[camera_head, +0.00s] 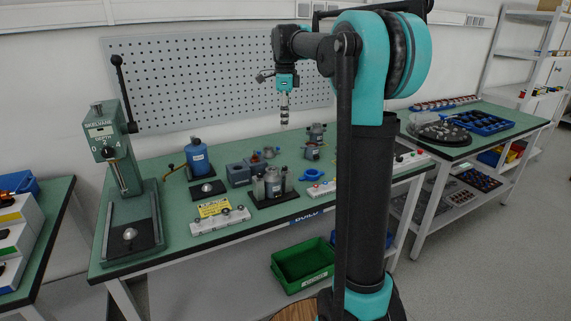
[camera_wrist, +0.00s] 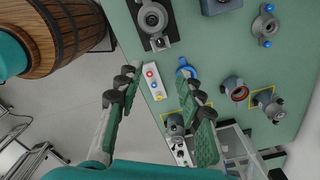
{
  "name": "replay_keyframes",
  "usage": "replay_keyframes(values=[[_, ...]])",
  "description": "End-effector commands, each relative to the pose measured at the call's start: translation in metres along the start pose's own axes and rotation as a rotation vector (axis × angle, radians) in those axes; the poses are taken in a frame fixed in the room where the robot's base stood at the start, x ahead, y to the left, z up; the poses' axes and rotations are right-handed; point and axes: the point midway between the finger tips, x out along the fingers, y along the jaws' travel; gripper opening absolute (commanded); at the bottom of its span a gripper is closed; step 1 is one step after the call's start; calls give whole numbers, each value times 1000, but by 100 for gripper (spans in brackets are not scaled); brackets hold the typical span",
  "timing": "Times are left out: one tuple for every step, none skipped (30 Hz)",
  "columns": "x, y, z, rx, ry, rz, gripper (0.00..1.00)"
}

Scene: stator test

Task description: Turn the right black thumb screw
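My gripper hangs from the arm above the green bench (camera_head: 160,235), pointing down, in the head view (camera_head: 284,118). In the wrist view my gripper (camera_wrist: 162,84) has its two fingers spread wide with nothing between them. A grey round part with upright posts (camera_head: 272,184) stands on a black base plate towards the front of the bench. What looks like the same part shows at the top of the wrist view (camera_wrist: 152,18), apart from the fingers. Black thumb screws are too small to tell in either view.
A press (camera_head: 112,165) stands at the left, and a blue-grey canister (camera_head: 197,158) behind the yellow sign (camera_head: 213,208). A white button strip (camera_wrist: 152,82) and blue clamp (camera_wrist: 186,68) lie below the fingers. Other grey parts (camera_head: 313,150) stand near the pegboard (camera_head: 200,75).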

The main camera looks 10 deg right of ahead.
Motion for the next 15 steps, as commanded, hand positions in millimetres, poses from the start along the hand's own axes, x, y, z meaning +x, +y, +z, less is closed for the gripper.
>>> replay_keyframes(values=[[-1,0,0,24,0,0,37],[-1,0,0,34,0,0,37],[0,0,0,43,0,0,37],[2,0,0,47,0,0,37],[4,0,0,49,0,0,37],[8,0,0,49,0,0,37],[12,0,0,48,0,0,37],[16,0,0,48,0,0,37],[22,0,0,48,0,0,37],[27,0,0,47,0,0,37],[33,0,0,47,0,0,37],[41,0,0,47,0,0,37],[47,0,0,47,0,0,37],[53,0,0,46,0,0,37],[61,0,0,46,0,0,37]])
